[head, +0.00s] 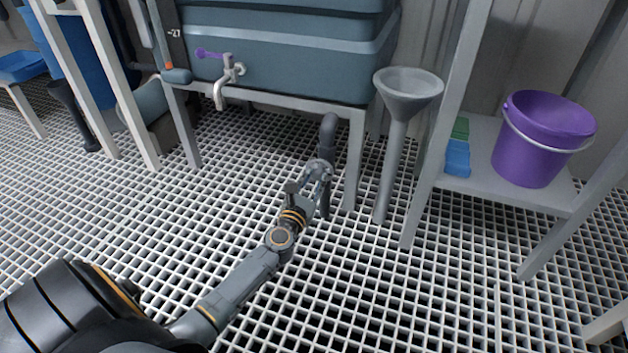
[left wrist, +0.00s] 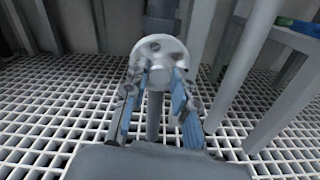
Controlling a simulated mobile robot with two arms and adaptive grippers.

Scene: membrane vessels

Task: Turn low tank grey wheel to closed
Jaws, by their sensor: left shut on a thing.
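The grey wheel (left wrist: 158,48) shows in the left wrist view as a round, pale grey disc with dark holes near its rim. My left gripper (left wrist: 161,80) is shut on it, with one blue-padded finger on each side of its lower rim. In the head view my left gripper (head: 318,172) reaches low beside the tank's front right leg, where a dark grey pipe (head: 328,135) stands. The wheel is mostly hidden by the fingers there, and I cannot tell its turn angle. The blue-grey tank (head: 290,55) sits above on a grey frame. My right gripper is not in view.
A grey funnel (head: 408,85) on a post stands right of the tank leg. A tap (head: 228,75) with a purple lever is on the tank's front. A purple bucket (head: 540,140) sits on a low shelf at the right. The grating floor in front is clear.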

